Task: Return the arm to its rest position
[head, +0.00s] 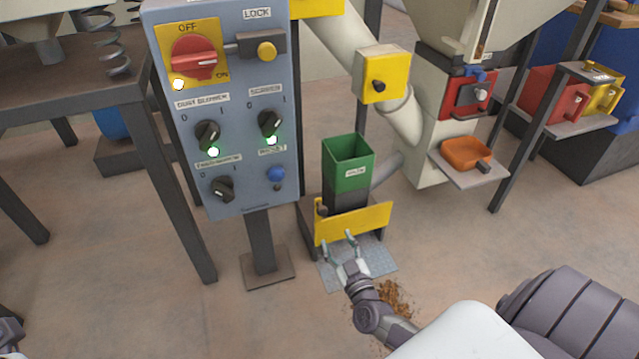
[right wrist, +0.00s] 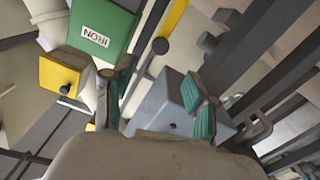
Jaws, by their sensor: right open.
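My right gripper (head: 338,241) is open and empty in the head view, its two fingers apart just in front of the yellow plate (head: 354,222) of the floor stand. I cannot tell whether it touches the plate. In the right wrist view both teal-padded fingers of the right gripper (right wrist: 160,98) show spread with nothing held between them. My right arm reaches in from the bottom right. Only a grey piece of my left arm shows at the lower left corner; its gripper is out of the picture.
A green open-topped bin (head: 347,160) stands behind the yellow plate. The grey control panel (head: 228,115), with lit green lamps, stands left of it. An orange scoop (head: 466,154) lies on a shelf at right. Brown spill (head: 398,299) lies on the floor near my right arm.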

